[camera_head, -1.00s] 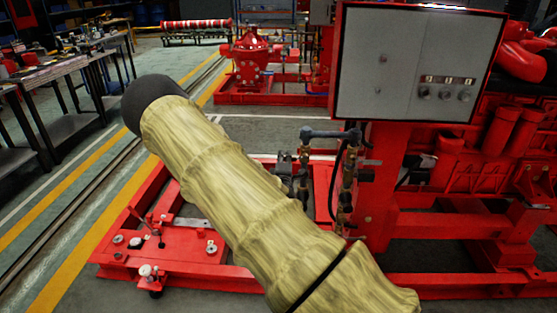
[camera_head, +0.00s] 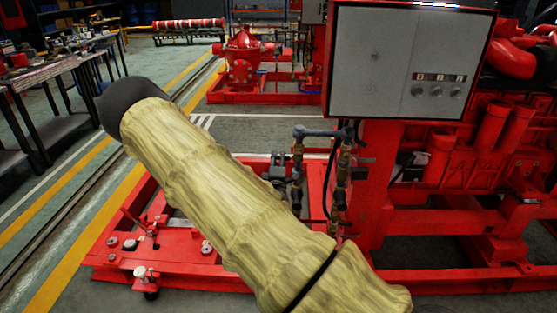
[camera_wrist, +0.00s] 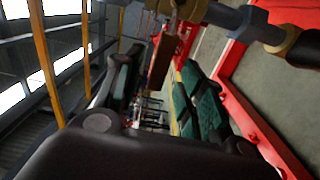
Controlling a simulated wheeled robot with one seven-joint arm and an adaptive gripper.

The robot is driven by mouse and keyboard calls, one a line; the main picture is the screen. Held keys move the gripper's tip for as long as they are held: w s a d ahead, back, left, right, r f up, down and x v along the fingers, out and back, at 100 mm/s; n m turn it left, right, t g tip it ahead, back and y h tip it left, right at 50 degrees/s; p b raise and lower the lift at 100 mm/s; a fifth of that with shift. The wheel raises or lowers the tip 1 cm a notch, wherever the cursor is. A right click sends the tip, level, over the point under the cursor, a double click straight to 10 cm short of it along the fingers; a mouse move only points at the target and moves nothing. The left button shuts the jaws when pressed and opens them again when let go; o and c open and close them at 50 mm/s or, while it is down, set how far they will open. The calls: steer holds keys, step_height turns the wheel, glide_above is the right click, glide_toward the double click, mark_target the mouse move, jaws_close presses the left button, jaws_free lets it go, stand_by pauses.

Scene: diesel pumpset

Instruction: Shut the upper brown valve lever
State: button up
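In the wrist view a flat brown bar (camera_wrist: 163,52), which looks like a brown valve lever, runs lengthwise between the fingers of my gripper (camera_wrist: 157,72). The gripper is open, with a dark finger on the left and a finger with green pads on the right. I cannot tell whether the bar touches either finger. In the head view the slim pipework with brass valves (camera_head: 341,175) stands left of the red post. The levers are too small to tell apart there.
A grey pipe with brass fittings (camera_wrist: 245,22) crosses the top right of the wrist view, close to the gripper. A grey control panel (camera_head: 410,62) is above and right of the pipework. The red base frame (camera_head: 180,245) lies below. Open floor is at left.

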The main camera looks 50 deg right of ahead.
steer(key=v, duration=0.9)
